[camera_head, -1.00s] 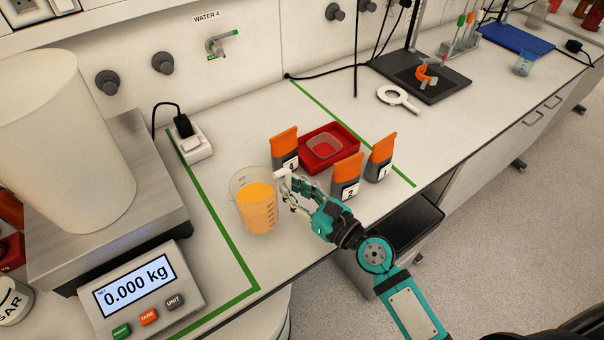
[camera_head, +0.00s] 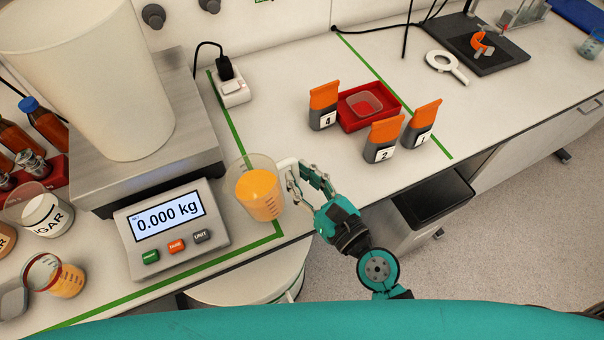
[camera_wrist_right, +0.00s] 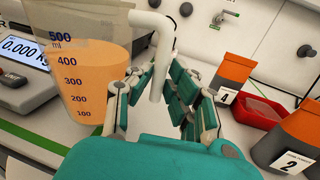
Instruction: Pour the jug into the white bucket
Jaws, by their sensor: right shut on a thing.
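The jug (camera_head: 259,193) is a clear measuring jug with orange juice and a white handle. My right gripper (camera_head: 296,180) is shut on its handle, and the jug is upright or nearly so, near the front edge of the counter. In the right wrist view the jug (camera_wrist_right: 88,75) shows marks up to 500 ml, with juice near 400, and the handle passes between the fingers of my gripper (camera_wrist_right: 160,85). The white bucket (camera_head: 100,85) stands on the scale's steel platform (camera_head: 190,150), left of and behind the jug. My left gripper is not in view.
The scale display (camera_head: 168,221) reads 0.000 kg. A power socket (camera_head: 233,92) stands behind the jug. Orange-topped containers (camera_head: 324,106) and a red tray (camera_head: 391,94) stand to the right. A sugar jar (camera_head: 47,217) and another juice vessel (camera_head: 62,277) are at the left.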

